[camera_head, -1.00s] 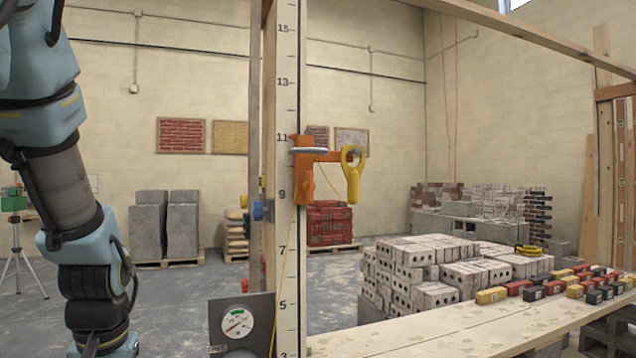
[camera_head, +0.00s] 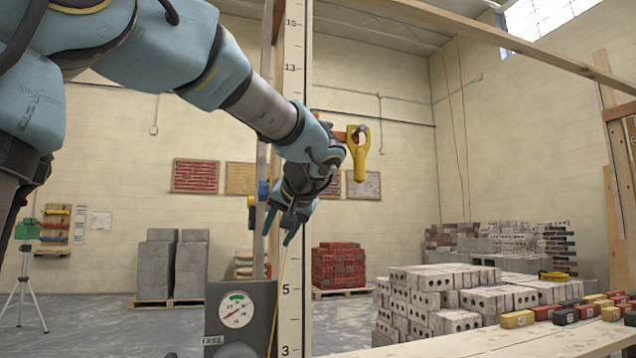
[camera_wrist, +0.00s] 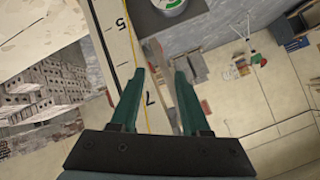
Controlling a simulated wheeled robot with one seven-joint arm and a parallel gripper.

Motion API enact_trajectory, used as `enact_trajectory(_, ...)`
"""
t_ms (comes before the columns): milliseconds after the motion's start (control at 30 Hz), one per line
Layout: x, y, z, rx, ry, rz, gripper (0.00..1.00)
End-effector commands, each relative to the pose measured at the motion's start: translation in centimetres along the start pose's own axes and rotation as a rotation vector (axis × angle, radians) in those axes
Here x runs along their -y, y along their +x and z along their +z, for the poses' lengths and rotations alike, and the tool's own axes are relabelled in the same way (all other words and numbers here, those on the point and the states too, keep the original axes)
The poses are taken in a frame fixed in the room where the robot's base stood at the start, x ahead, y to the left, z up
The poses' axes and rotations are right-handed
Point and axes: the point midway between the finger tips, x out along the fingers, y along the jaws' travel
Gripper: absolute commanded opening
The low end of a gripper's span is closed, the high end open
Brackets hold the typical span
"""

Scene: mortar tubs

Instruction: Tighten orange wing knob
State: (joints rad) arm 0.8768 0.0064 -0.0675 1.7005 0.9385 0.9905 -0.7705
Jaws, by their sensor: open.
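The orange fitting (camera_head: 341,135) on the numbered pole (camera_head: 291,80) shows only as a small patch behind my wrist. The rest of it is hidden by my arm, and I cannot make out a wing knob on it. A yellow handle (camera_head: 360,150) hangs at its right end. My gripper (camera_head: 280,228) is open and points down in front of the pole, below the fitting and above the 5 mark. In the wrist view its two green fingers (camera_wrist: 160,75) are apart with nothing held between them. The pole (camera_wrist: 120,45) and a yellow line show there at its left finger.
A gauge box (camera_head: 236,312) stands low at the pole's left. A blue knob (camera_head: 263,190) sits on the pole's left side, near my gripper. A plank (camera_head: 500,345) with several coloured blocks lies at the right, before stacked bricks (camera_head: 440,300).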

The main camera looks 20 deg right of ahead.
Motion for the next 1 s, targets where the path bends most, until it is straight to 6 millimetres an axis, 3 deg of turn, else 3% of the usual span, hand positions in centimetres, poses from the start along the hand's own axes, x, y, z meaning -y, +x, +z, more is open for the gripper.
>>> enact_trajectory(33,-2.1,-1.9,-1.3,-0.096,-0.029,-0.009,0.46)
enact_trajectory(100,-3.0,-5.6,-3.9,-0.217,-0.094,-0.03,0.46)
enact_trajectory(200,-3.5,-11.3,-6.6,-0.373,-0.209,-0.043,0.46)
enact_trajectory(300,-3.0,-16.2,-8.0,-0.492,-0.327,-0.044,0.46)
enact_trajectory(400,-2.2,-19.7,-8.7,-0.568,-0.42,-0.04,0.46)
enact_trajectory(500,-1.5,-21.6,-9.0,-0.608,-0.474,-0.037,0.46)
enact_trajectory(667,-0.9,-21.5,-9.8,-0.619,-0.494,-0.039,0.46)
enact_trajectory(1000,0.1,-16.6,-13.1,-0.617,-0.49,-0.041,0.46)
